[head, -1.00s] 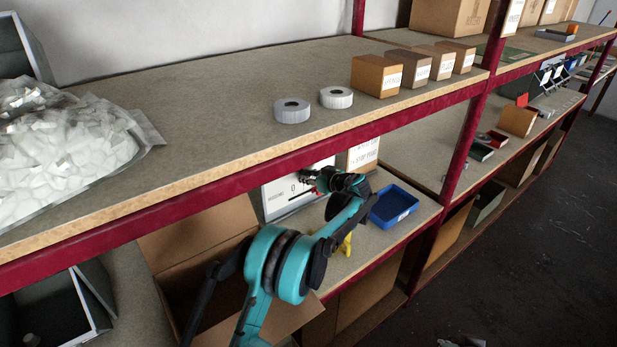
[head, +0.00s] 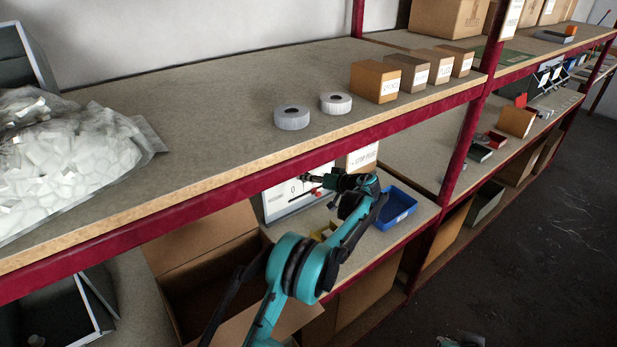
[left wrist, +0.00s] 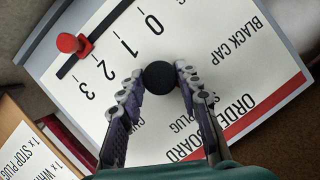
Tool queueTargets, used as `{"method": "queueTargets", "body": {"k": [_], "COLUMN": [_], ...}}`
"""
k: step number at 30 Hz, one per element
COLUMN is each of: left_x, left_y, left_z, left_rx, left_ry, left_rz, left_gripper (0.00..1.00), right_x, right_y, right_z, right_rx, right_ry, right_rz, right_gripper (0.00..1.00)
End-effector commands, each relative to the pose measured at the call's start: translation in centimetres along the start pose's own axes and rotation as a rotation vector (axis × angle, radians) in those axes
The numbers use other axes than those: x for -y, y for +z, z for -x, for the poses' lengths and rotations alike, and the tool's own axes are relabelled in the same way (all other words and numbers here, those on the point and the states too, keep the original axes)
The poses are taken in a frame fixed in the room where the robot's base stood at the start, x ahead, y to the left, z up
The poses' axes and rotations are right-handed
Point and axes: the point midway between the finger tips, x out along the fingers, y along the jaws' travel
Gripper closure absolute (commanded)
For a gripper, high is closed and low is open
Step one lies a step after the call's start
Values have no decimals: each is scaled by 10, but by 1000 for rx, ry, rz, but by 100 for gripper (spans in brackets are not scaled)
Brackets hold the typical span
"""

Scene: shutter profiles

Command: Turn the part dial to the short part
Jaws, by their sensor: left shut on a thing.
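The white order board (head: 277,206) stands on the lower shelf, below the front edge of the upper one. In the left wrist view the board (left wrist: 222,62) appears turned, with printed words and the numbers 0 to 3. My left gripper (left wrist: 159,84) is shut on a round black knob (left wrist: 159,76) in front of the board. The knob's pointer and part of the lettering are hidden. A red slider (left wrist: 69,43) sits in the slot beside the numbers, seemingly near 2. In the head view my left gripper (head: 308,179) reaches the board.
The upper shelf (head: 210,95) overhangs the board closely. A blue bin (head: 397,207) stands right of my left arm, and an open cardboard box (head: 205,262) stands left of it. A labelled box (head: 362,156) is beside the board.

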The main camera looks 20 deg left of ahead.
Motion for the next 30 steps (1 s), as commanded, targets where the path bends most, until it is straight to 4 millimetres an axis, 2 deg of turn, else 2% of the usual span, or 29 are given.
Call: {"method": "queueTargets", "body": {"k": [6,15,30], "left_x": [-2,-3,-3], "left_y": [0,1,1], "left_z": [0,0,0], "left_rx": [1,-1,-1], "left_ry": [-70,-138,-169], "left_rz": [-170,-335,-409], "left_gripper": [95,95,95], "right_x": [0,0,0], "right_y": [-1,-2,-1], "right_z": [2,2,2], "right_rx": [0,0,0], "right_ry": [0,0,0], "right_rz": [0,0,0], "right_gripper": [100,100,100]}}
